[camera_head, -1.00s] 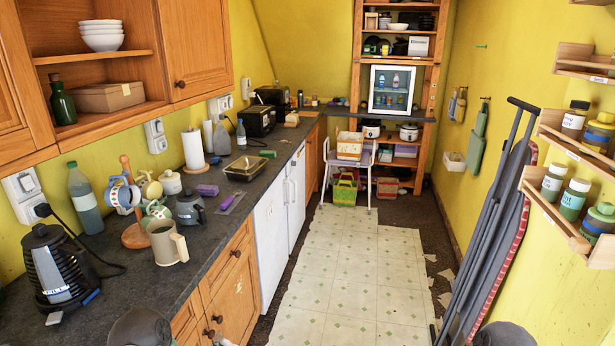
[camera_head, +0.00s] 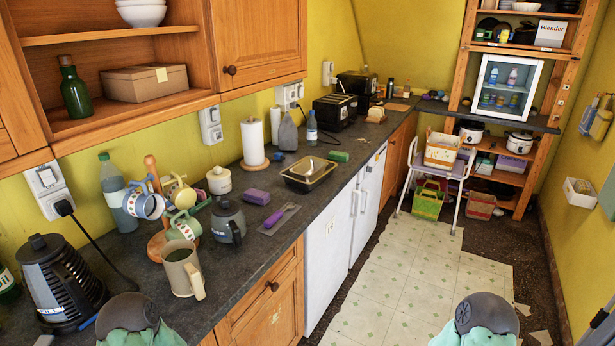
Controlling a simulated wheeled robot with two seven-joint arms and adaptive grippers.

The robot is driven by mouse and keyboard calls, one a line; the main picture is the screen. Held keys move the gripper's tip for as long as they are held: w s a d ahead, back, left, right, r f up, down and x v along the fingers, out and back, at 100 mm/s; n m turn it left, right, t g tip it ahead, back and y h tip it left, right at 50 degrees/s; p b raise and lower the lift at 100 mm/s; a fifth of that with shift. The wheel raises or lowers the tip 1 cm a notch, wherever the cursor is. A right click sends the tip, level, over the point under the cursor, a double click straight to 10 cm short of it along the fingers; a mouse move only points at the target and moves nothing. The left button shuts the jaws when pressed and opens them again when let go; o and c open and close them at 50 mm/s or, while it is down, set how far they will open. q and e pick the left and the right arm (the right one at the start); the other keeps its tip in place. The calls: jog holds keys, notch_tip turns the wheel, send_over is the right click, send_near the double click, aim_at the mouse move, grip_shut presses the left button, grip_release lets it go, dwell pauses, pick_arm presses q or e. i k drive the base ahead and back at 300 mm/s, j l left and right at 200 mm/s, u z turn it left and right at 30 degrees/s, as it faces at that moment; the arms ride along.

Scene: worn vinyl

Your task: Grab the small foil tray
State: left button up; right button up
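The small foil tray (camera_head: 308,185) sits on the dark worktop, near its front edge, in the middle of the head view. It is shallow and rectangular with a shiny rim, and something pale and small shows inside it. Two rounded grey and green parts of my own arms show at the bottom edge, one left of centre and one right. Neither gripper is in the picture, and nothing of mine touches the tray.
A purple sponge (camera_head: 256,196) and a purple-handled tool (camera_head: 279,218) lie left of the tray. A green block (camera_head: 338,156) lies behind it. A mug tree (camera_head: 156,200), a beige jug (camera_head: 183,268) and a black kettle (camera_head: 58,280) crowd the left. The tiled floor (camera_head: 400,285) is open.

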aim_at(309, 169)
jog(key=i+l+u, duration=0.1)
jog(key=u, duration=1)
jog(key=l+u, duration=0.25)
jog(key=l, duration=0.25)
jog(key=l+u, duration=0.25)
jog(key=l, duration=0.3)
jog(key=l+u, duration=0.3)
jog(key=l, duration=0.2)
jog(key=l+u, duration=0.25)
jog(key=l, duration=0.25)
jog(key=k+l+u, duration=0.25)
jog(key=l, duration=0.2)
jog(key=i, duration=0.05)
